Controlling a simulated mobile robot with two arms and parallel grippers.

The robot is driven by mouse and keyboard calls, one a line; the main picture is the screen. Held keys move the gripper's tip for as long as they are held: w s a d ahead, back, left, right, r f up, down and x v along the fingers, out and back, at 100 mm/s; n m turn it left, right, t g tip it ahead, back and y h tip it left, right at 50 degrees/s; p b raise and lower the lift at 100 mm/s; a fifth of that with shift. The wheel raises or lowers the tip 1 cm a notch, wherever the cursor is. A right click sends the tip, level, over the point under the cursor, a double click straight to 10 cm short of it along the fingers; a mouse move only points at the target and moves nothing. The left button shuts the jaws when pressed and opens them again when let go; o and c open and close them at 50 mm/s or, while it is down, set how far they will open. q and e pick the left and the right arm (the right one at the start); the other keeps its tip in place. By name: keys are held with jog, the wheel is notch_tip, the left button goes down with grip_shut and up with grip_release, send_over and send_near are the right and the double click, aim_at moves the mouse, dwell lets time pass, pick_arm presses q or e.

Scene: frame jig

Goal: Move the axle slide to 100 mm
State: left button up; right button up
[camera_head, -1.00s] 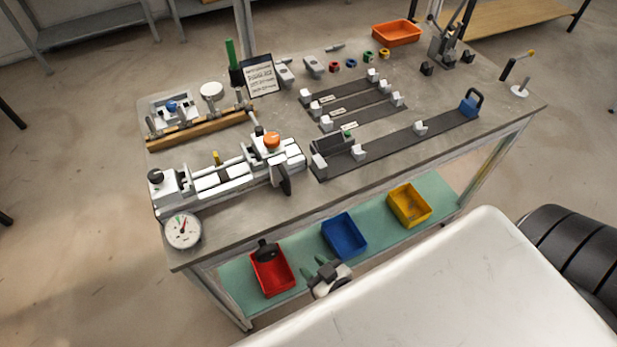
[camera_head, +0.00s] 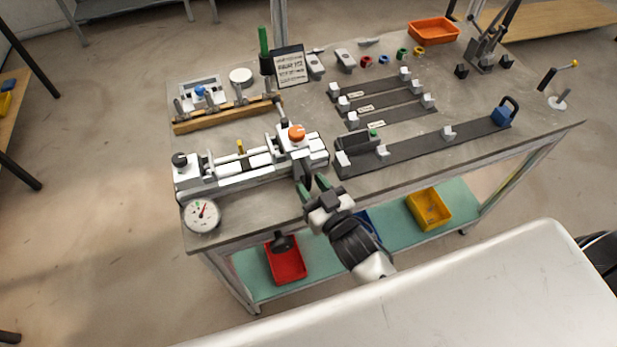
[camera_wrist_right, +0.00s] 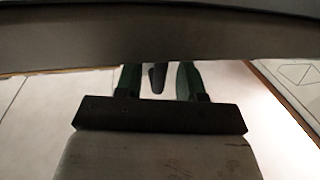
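The white jig (camera_head: 222,172) lies along the front left of the workbench. Its carriage with an orange knob (camera_head: 297,132), which I take for the axle slide, sits at the jig's right end. A dark handle (camera_head: 302,168) hangs from the carriage's front side. My right gripper (camera_head: 314,184) is just in front of this handle, its green fingers apart. In the right wrist view a dark, narrow piece (camera_wrist_right: 158,77), probably the handle, shows between the open fingers, with gaps on both sides. A scale reading cannot be made out. My left gripper is not in view.
A round dial gauge (camera_head: 202,215) is at the bench's front left corner. Dark rails with white blocks (camera_head: 420,142) lie to the right of the jig. A wooden strip (camera_head: 225,115) lies behind it. Red (camera_head: 287,262) and yellow (camera_head: 428,208) bins stand on the lower shelf.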

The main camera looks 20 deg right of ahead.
jog(key=shift+x, duration=0.8)
grip_shut()
